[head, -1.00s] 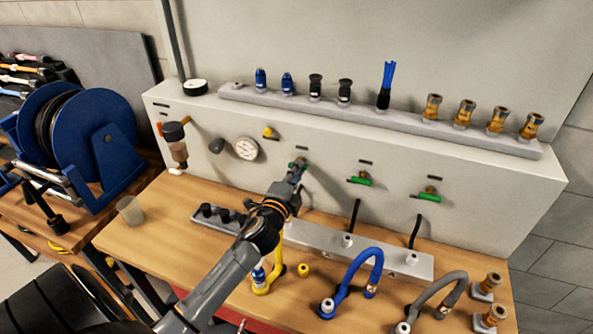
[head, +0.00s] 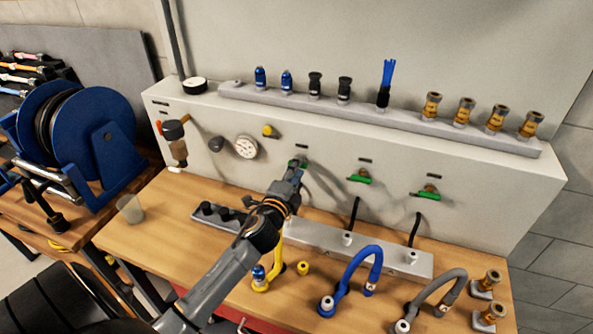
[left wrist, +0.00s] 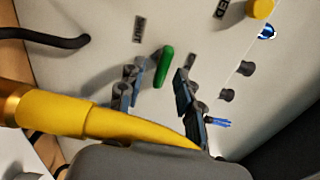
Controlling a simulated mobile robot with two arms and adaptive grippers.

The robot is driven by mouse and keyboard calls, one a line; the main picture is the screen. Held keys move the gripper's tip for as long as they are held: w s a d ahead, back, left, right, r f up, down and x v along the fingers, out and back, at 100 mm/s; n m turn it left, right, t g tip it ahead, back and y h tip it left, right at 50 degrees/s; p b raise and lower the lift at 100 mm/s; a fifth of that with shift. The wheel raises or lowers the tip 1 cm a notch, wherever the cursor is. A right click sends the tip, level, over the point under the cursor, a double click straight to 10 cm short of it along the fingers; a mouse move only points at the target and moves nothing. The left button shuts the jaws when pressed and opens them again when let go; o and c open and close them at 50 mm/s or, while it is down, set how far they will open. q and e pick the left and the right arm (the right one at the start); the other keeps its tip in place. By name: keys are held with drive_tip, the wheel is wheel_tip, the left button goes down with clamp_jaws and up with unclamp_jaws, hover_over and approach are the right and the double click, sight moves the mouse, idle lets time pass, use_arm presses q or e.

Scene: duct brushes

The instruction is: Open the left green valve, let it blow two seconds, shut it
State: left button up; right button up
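The left green valve (head: 298,162) is on the front of the pale panel, partly hidden by my left gripper (head: 296,174). In the left wrist view its green handle (left wrist: 165,66) lies just beyond the gap between my two dark fingertips (left wrist: 157,92). The fingers are spread apart with nothing between them, and I see no contact with the handle. The middle green valve (head: 359,177) and the right green valve (head: 426,193) are in clear view, their handles lying sideways. My right gripper is not in view.
A yellow hose (head: 276,268) stands close to my left arm and crosses the left wrist view (left wrist: 95,117). A blue hose (head: 350,272) and a grey hose (head: 437,290) stand to the right. A gauge (head: 246,147) and yellow knob (head: 269,131) are left of the valve.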

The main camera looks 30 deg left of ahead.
use_arm(q)
drive_tip(key=shift+s, duration=0.1)
drive_tip(key=v, duration=1.1)
drive_tip(key=shift+s+d, duration=0.2)
drive_tip(key=shift+s, duration=0.2)
